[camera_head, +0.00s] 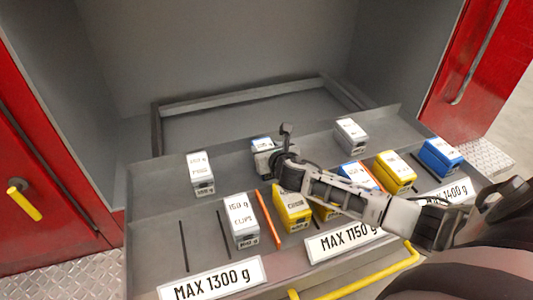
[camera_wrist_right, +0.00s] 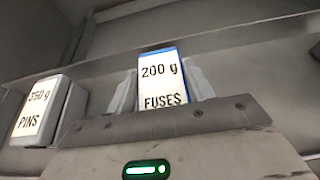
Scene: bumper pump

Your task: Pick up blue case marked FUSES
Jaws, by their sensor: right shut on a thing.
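The blue case marked 200 g FUSES (camera_wrist_right: 162,92) stands between the two fingers of my right gripper (camera_wrist_right: 161,85) in the right wrist view. Its white label faces the camera, with blue edges showing. The right gripper is shut on this case. I cannot tell whether the case touches the tray floor. My left gripper is not in view.
A grey tray (camera_head: 158,215) holds a white PINS case (camera_head: 202,174), a white CLIPS case (camera_head: 240,220), yellow cases (camera_head: 292,208) and a blue case (camera_head: 440,156) at right. Another white case (camera_head: 350,135) stands at the back. An orange divider (camera_head: 268,218) and a yellow rail (camera_head: 365,280) are near the front.

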